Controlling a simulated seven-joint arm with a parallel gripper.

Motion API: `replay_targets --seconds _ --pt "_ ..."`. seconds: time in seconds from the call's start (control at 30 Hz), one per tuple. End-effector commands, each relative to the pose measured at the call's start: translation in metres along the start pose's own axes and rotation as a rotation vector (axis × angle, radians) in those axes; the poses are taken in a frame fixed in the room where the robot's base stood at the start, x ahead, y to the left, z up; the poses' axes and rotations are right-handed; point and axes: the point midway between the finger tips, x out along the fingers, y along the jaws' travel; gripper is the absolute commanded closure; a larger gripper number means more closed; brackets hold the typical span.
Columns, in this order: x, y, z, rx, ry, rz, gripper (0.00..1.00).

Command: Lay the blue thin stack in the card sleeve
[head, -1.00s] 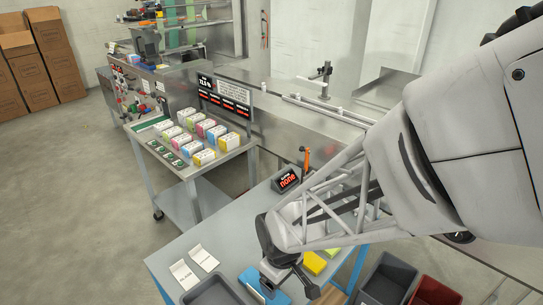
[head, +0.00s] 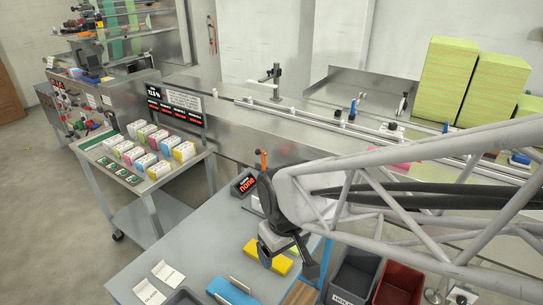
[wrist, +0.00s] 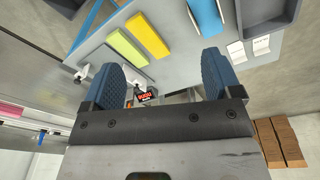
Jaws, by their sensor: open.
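The blue thin stack (head: 228,293) lies on the grey table at the bottom of the head view, with a pale strip along it. It also shows in the wrist view (wrist: 207,16). Two white folded card pieces lie left of it, one farther back (head: 168,273) and one nearer (head: 149,291); I cannot read which is the card sleeve. They show at the right of the wrist view (wrist: 236,51). My gripper (head: 287,262) is above the table, right of the blue stack and over the yellow stack. Its fingers (wrist: 162,80) are open with nothing between them.
A yellow stack (head: 252,251) and a green one (wrist: 127,47) lie right of the blue stack. A dark tray (wrist: 264,14) lies beside the blue stack. A small display (head: 243,185) stands at the table's back. Grey (head: 352,279) and red (head: 398,284) bins stand at right.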

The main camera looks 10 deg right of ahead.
Motion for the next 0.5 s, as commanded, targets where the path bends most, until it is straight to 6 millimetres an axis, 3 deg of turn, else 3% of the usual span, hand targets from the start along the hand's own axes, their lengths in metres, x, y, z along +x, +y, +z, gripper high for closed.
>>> replay_targets --seconds 0.03,0.2,0.4,0.5 --pt "-0.018 0.009 0.007 0.053 0.019 0.008 0.16" --pt "-0.064 0.03 0.033 0.218 0.063 0.028 0.16" --pt "-0.099 0.042 0.058 0.351 0.098 0.044 0.16" --pt "-0.107 0.044 0.065 0.385 0.106 0.047 0.16"
